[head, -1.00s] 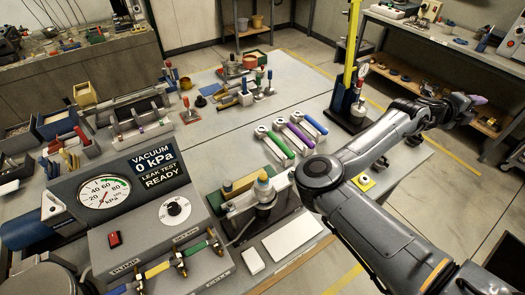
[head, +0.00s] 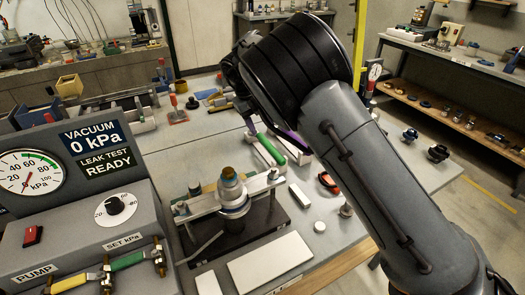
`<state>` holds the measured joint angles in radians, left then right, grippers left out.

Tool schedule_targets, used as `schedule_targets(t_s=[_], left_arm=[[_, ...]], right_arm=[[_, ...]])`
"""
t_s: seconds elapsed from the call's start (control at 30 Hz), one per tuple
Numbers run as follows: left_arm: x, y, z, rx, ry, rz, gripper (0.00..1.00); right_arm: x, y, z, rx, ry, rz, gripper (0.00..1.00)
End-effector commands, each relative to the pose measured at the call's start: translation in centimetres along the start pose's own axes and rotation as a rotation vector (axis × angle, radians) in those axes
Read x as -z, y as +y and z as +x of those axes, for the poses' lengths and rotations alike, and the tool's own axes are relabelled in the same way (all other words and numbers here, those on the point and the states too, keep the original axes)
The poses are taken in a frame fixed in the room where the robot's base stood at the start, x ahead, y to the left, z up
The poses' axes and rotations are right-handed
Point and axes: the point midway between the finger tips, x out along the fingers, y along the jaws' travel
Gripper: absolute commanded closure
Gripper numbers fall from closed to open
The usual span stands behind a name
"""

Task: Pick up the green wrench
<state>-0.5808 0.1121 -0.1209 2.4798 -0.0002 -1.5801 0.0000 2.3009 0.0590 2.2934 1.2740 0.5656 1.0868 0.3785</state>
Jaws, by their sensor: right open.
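The green wrench (head: 269,150) lies on the grey table past the test fixture, its green handle slanting in the view. My right arm comes in from the lower right and reaches over the wrenches. My right gripper (head: 246,102) is open, above and near the far end of the green wrench, partly hidden by its own wrist. A purple part (head: 291,137) shows just right of the green wrench; the other wrenches are mostly hidden behind my arm. I cannot tell whether the fingers touch anything. My left gripper is out of view.
The vacuum console (head: 85,195) with its gauge stands at the left. The test fixture (head: 233,196) with its clamped top stands in front of the wrenches. A white plate (head: 270,262) lies near the front edge. A red-and-black item (head: 328,183) lies right of the fixture.

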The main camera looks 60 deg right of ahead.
Motion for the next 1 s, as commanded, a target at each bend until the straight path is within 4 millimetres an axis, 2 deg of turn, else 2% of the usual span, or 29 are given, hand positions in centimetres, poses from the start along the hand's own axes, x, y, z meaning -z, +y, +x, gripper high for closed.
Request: schedule_targets(t_s=[0.3,0.57,0.8,1.0], left_arm=[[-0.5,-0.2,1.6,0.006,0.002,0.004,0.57],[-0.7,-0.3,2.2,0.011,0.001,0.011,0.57],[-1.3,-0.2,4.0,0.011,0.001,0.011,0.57],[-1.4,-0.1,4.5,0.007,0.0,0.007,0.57]], right_arm=[[0.0,0.1,4.3,0.0,0.002,0.001,0.45],[-0.1,0.1,5.8,0.001,0.002,0.0,0.45],[-0.5,0.5,8.9,0.001,0.002,0.001,0.45],[-0.4,0.3,10.2,0.001,0.001,0.001,0.45]])
